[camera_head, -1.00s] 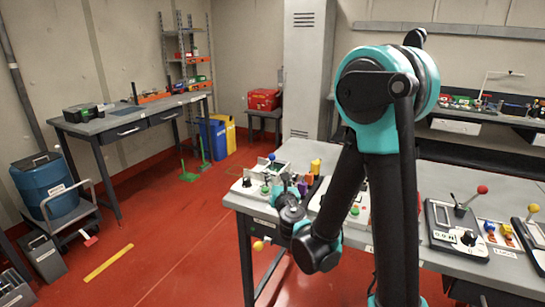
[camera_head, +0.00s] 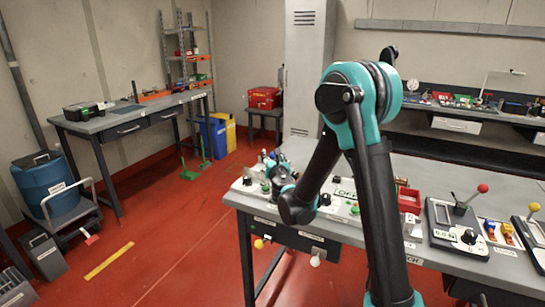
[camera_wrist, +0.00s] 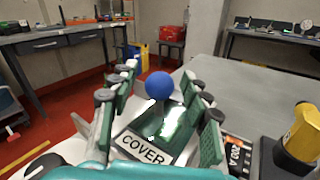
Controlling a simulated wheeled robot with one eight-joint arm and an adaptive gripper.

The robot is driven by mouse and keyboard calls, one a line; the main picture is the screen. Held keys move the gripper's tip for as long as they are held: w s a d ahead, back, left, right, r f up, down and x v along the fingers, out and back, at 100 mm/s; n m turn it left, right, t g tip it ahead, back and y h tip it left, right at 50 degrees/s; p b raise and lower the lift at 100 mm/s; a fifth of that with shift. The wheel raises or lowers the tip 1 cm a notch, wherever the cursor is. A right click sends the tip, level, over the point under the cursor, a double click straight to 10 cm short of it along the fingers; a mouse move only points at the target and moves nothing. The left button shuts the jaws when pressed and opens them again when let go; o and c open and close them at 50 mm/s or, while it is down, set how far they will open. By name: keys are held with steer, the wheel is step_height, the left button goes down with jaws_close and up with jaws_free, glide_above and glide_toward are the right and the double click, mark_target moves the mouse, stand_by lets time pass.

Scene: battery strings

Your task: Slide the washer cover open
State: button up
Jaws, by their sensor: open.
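The washer cover (camera_wrist: 143,148), with a white "COVER" label, lies ahead of my gripper in the wrist view. A blue ball knob (camera_wrist: 159,85) stands at its far part, above a shiny green surface (camera_wrist: 178,127). My gripper (camera_wrist: 160,75) is open, with its green-padded fingers on the left and right of the knob. I see gaps between the knob and both fingers, so it is not gripped. In the head view my gripper (camera_head: 272,168) is at the bench's far left corner, and my arm hides much of the cover there. Washers cannot be made out.
A yellow-topped black control (camera_wrist: 300,130) stands close on the right in the wrist view. The grey bench top (camera_wrist: 255,95) beyond is clear. In the head view, a red bin (camera_head: 409,200) and a lever panel (camera_head: 457,228) stand further right.

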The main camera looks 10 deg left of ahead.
jaws_close()
stand_by(0.4)
steer(key=w+a, duration=0.1)
steer(key=a, duration=0.1)
steer(key=w+a, duration=0.1)
steer(key=a, duration=0.2)
steer(key=w+a, duration=0.1)
steer(key=a, duration=0.1)
steer(key=shift+a, duration=0.35)
jaws_free()
steer(key=shift+s+a, duration=0.1)
steer(key=shift+s, duration=0.1)
